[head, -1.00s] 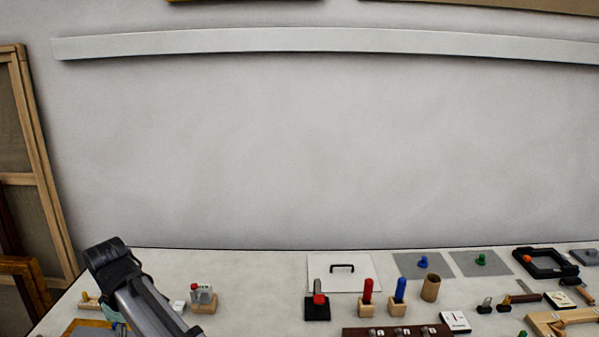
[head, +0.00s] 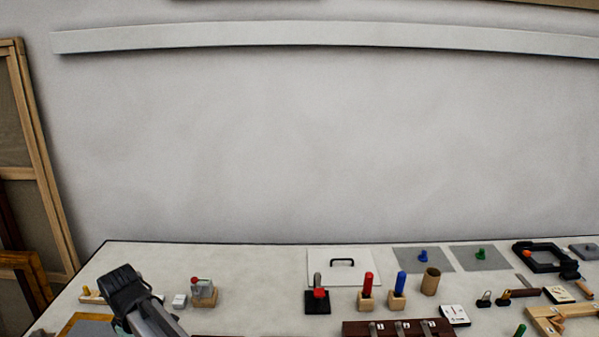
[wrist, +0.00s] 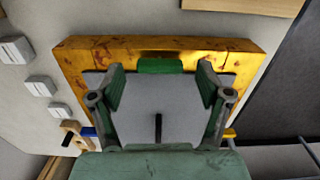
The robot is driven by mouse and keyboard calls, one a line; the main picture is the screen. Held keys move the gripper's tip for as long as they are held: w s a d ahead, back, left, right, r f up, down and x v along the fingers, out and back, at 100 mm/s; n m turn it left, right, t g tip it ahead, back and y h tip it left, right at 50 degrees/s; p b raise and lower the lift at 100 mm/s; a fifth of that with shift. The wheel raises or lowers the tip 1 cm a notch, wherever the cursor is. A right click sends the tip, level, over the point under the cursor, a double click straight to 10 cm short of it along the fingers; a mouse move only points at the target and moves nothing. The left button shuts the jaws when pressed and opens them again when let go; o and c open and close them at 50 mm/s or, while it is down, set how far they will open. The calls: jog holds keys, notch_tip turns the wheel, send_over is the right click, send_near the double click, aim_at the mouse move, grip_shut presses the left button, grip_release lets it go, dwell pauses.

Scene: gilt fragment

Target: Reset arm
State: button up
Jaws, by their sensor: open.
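My gripper (wrist: 160,76) is open in the wrist view, its two green fingers spread apart with nothing seen held between them. Beyond the fingers is a gilt frame (wrist: 90,58) with worn reddish patches, around a grey panel (wrist: 160,100). A green piece (wrist: 160,65) shows at the frame's inner edge, and a thin black upright piece (wrist: 158,128) shows in front of the panel. I cannot tell whether the fingers touch the frame. In the head view the gilt frame (head: 72,322) is partly visible at the lower left, beside my arm; the fingertips are hidden there.
The pale table (head: 250,262) holds a small clear-topped block (head: 203,292), a white board with a black handle (head: 343,268), red (head: 368,285) and blue (head: 400,284) pegs in wooden blocks, and a cardboard tube (head: 431,281). The right side is crowded. Framed canvases lean at the far left (head: 40,160).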

notch_tip(320, 180, up, 17)
jog(key=b, duration=0.3)
jog(key=f+m+t+y+p, duration=0.1)
jog(key=f+m, duration=0.2)
jog(key=f, duration=0.2)
jog(key=f+m+t+y+p, duration=0.1)
jog(key=f+m, duration=0.3)
jog(key=f, duration=0.2)
jog(key=f+m+t+y+p, duration=0.1)
jog(key=f+m, duration=0.2)
jog(key=f, duration=0.2)
jog(key=shift+s+d+f+m+t, duration=0.1)
jog(key=shift+d+f+m+t, duration=0.1)
jog(key=shift+f+m+t, duration=0.15)
jog(key=shift+s+f+p, duration=0.2)
jog(key=shift+f+p, duration=0.15)
jog(key=shift+f, duration=0.1)
